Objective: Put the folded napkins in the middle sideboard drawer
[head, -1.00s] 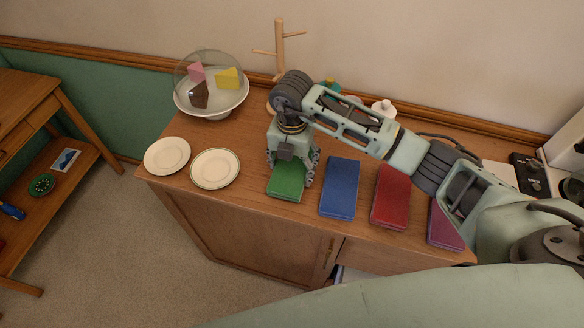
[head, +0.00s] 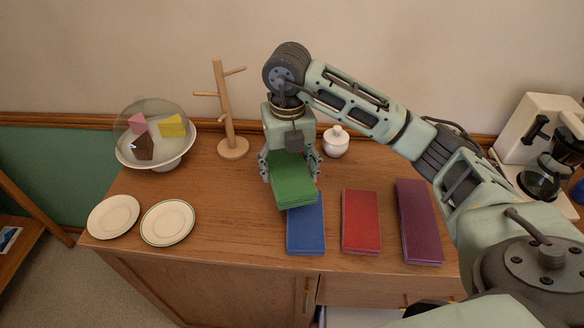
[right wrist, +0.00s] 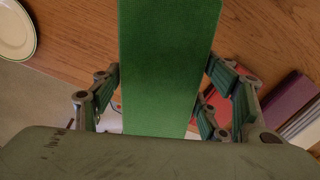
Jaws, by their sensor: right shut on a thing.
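My right gripper (head: 291,168) is shut on the green folded napkin (head: 293,183) and holds it above the sideboard top. The green napkin also fills the middle of the right wrist view (right wrist: 168,60), between the fingers. In the head view it overlaps the far end of the blue napkin (head: 306,232). The red napkin (head: 361,220) and the purple napkin (head: 418,222) lie flat to the right on the sideboard (head: 220,225). An opening shows below the front edge of the top; the middle drawer is mostly out of sight. My left gripper is not in view.
Two plates (head: 113,216) (head: 167,222) lie at the left end. A domed cake stand (head: 152,150), a wooden mug tree (head: 226,110) and a white lidded pot (head: 335,142) stand at the back. A coffee maker (head: 540,130) stands at right.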

